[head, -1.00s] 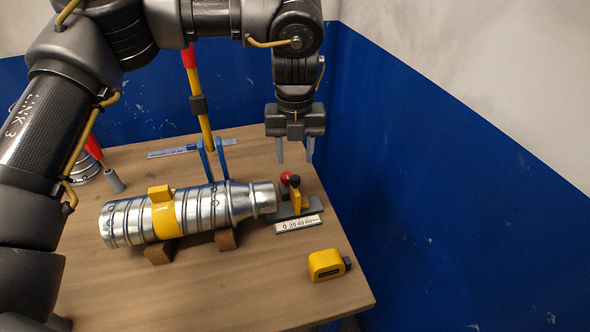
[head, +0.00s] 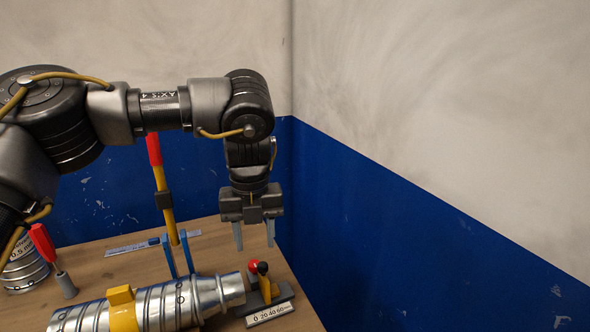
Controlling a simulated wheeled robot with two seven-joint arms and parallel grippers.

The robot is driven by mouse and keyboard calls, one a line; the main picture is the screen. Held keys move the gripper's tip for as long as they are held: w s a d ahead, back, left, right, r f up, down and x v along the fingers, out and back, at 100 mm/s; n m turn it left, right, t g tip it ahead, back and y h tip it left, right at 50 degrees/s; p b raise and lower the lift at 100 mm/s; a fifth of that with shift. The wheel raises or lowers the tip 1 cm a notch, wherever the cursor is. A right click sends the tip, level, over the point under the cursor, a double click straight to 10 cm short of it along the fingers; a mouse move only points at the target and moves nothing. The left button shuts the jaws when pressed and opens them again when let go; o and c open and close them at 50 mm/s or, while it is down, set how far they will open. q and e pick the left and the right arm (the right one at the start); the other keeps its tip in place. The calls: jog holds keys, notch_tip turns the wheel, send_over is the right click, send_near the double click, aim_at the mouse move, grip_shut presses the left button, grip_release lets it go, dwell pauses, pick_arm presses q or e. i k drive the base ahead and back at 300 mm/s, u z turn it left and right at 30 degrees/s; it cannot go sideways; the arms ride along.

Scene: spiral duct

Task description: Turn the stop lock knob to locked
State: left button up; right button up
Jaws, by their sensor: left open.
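The stop (head: 265,288) is a small yellow block on a grey base at the duct's right end. A red ball knob (head: 253,265) and a black knob (head: 262,268) sit at its top; which of them is the lock knob, and its setting, I cannot tell. A white scale plate (head: 270,313) marked 0 20 40 60 lies in front. My left gripper (head: 255,246) points down with its fingers apart and empty. In the picture its tips are just above the knobs, apart from them. My right gripper is out of view.
A silver spiral duct (head: 200,301) with a yellow band (head: 122,309) lies left of the stop. Behind it stand a red-and-yellow lever (head: 160,185) and blue uprights (head: 180,258). A red-handled tool (head: 50,255) is at left. The blue wall (head: 400,240) is close on the right.

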aim_at(252, 264)
jog(key=k, duration=1.35)
jog(key=z, duration=0.05)
